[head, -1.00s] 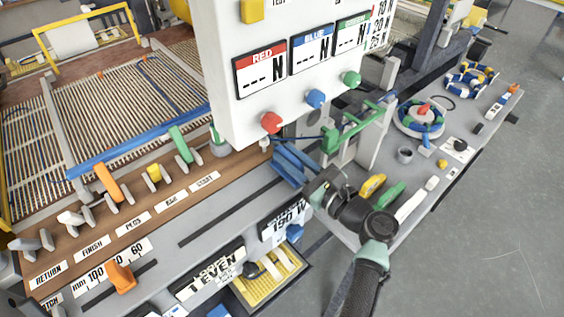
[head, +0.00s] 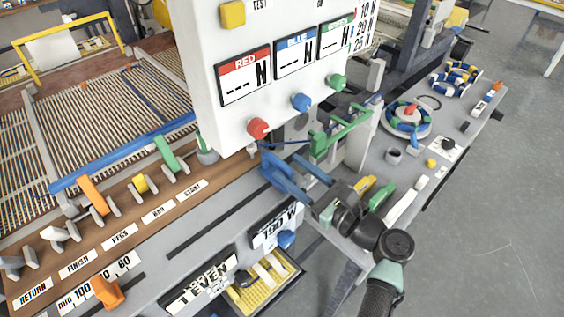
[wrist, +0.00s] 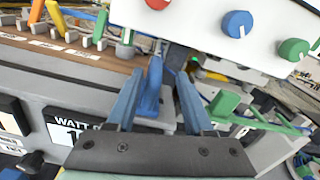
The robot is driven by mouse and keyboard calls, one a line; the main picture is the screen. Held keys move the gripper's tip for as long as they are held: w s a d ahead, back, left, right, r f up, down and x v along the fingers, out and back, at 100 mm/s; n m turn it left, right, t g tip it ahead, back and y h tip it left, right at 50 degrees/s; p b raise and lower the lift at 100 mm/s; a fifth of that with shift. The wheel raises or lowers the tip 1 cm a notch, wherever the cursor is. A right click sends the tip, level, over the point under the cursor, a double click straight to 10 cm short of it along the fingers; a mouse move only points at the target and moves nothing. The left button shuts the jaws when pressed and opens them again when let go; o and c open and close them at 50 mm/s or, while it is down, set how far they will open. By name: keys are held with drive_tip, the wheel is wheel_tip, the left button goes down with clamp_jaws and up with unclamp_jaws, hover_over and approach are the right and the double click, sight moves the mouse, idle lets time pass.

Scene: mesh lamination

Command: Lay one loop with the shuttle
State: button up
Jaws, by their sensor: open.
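My gripper (wrist: 158,74) has its two blue-grey fingers apart, one on each side of an upright blue piece (wrist: 152,88). I cannot tell whether either finger touches it. This blue piece may be the shuttle; its lower end is on the grey bench, and its full shape does not show. In the head view my gripper (head: 290,172) reaches in from the lower right to the bench edge, below the white panel. A thin dark blue strand (head: 284,143) runs from near the panel's red knob to the right. A green frame (head: 340,132) stands right of the fingers.
The white panel (head: 205,95) with red, blue and green knobs overhangs close above the fingers. A slatted bed (head: 95,110) lies behind a row of coloured levers at left. A side table (head: 440,175) at right holds a spool (head: 408,118) and small items. Open floor lies beyond it.

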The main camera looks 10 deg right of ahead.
drive_tip(key=b+v, duration=0.1)
drive_tip(key=v, duration=0.7)
drive_tip(key=shift+s+d, duration=0.3)
drive_tip(key=w+a+r+n+t+h, duration=0.2)
drive_tip(key=w+a+r+n+h, duration=0.15)
drive_tip(key=r+n, duration=0.6)
drive_tip(key=w+a+r+n+t+h, duration=0.1)
drive_tip(key=w+a+r+n+h, duration=0.35)
drive_tip(key=r, duration=0.75)
drive_tip(key=s+a+r+n+t, duration=0.2)
drive_tip(key=s+r+n+t, duration=0.1)
drive_tip(key=r, duration=0.5)
drive_tip(key=s+a+r+n+t+h, duration=0.1)
drive_tip(key=s+a+r+n+t, duration=0.1)
drive_tip(key=s+r+n, duration=0.3)
drive_tip(key=s+a+r+n+t+h, duration=0.1)
drive_tip(key=s+r+n+t, duration=0.3)
drive_tip(key=s+r, duration=0.4)
wheel_tip(320, 180, up, 5)
drive_tip(key=shift+a+f+n, duration=0.2)
drive_tip(key=shift+a+n, duration=0.3)
drive_tip(key=shift+a, duration=0.3)
